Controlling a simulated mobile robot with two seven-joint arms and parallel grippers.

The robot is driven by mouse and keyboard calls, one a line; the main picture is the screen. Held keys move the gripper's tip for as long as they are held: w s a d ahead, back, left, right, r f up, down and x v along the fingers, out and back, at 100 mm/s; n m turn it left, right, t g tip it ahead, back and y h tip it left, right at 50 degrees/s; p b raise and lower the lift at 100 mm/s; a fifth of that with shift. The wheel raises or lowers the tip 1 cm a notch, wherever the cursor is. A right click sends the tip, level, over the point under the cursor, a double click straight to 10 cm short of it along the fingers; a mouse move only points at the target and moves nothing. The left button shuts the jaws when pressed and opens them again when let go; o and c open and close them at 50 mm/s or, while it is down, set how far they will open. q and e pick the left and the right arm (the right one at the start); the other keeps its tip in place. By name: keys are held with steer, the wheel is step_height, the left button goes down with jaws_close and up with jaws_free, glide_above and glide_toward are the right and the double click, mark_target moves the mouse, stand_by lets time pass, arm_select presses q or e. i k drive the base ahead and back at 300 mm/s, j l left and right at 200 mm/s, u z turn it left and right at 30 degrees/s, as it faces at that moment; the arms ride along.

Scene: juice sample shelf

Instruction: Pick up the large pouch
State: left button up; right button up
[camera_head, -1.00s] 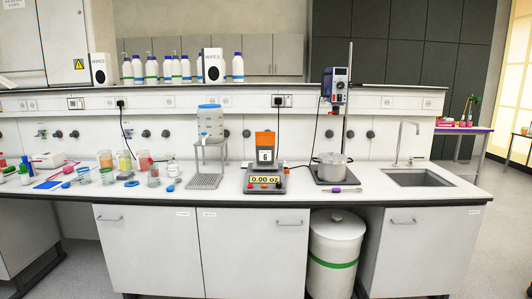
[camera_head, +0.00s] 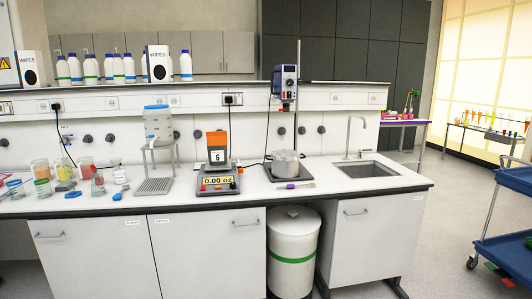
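No thing in view is clearly the large pouch. An orange pack with a white label (camera_head: 217,147) stands upright on the scale (camera_head: 217,181), at the middle of the counter. I cannot tell whether it is a pouch. The label carries a mark like a 6 or G. Neither of my grippers is in view.
Several jars of coloured contents (camera_head: 63,170) stand at the counter's left. A metal pot (camera_head: 286,164) on a stand base and a sink (camera_head: 367,169) are to the right. A white bin (camera_head: 293,250) stands below. A blue cart (camera_head: 508,212) is at far right, with open floor before it.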

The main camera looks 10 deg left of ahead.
mark_target(217, 141)
steer(key=i+j+z, duration=0.2)
steer(key=j+z, duration=0.15)
steer(key=i+j+z, duration=0.15)
steer(key=j+z, duration=0.25)
steer(key=i+j+z, duration=0.1)
steer(key=j, duration=0.45)
steer(key=i+j, duration=0.15)
steer(key=j, duration=0.4)
steer(key=i+j+z, duration=0.15)
steer(key=j, duration=0.45)
steer(key=k+l, duration=0.05)
